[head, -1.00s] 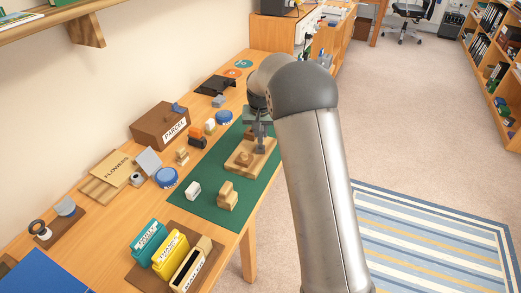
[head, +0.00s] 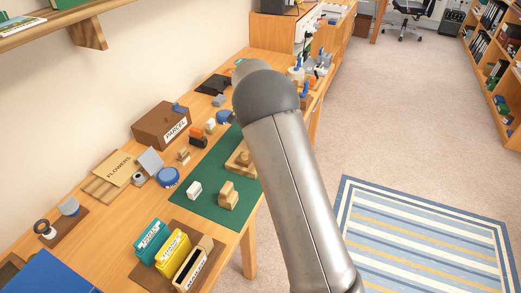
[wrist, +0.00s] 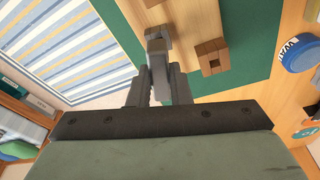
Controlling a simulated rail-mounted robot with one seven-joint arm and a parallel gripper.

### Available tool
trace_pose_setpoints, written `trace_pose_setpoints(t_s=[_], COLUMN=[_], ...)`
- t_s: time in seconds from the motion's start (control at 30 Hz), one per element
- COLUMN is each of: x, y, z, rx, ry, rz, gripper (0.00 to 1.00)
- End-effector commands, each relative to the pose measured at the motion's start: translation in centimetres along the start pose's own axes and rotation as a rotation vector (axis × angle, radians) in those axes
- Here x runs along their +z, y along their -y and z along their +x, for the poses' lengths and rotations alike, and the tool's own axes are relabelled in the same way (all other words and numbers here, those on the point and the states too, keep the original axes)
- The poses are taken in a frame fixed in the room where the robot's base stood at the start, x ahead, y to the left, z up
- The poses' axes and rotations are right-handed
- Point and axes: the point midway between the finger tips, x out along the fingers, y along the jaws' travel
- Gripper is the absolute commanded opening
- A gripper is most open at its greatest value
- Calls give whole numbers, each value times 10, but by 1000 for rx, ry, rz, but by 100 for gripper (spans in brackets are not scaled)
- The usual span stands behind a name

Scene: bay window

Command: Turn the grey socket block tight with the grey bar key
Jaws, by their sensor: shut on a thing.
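My gripper (wrist: 162,85) is shut on the grey bar key (wrist: 157,45), which sticks out beyond the fingertips in the wrist view. The wooden board (wrist: 190,18) lies beyond the key. A brown block with a dark square hole (wrist: 212,57) is just right of the key, apart from it. In the head view my arm hides the gripper, key and socket; only the board's left part (head: 236,162) shows.
The board rests on a green mat (head: 212,208). A parcel box (head: 160,125) and blue tape roll (head: 168,177) stand left. Open floor lies right of the bench.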

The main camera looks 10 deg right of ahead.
Motion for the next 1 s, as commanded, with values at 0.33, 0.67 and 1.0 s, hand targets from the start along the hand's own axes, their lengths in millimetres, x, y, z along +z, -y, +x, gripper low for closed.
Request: trace_pose_setpoints(t_s=[0.33,0.67,1.0], x=[-4,-7,-8], y=[0,0,0], z=[-21,-33,-37], rx=[-1,-1,-1], ry=[0,0,0], rz=[0,1,1], gripper=[0,0,0])
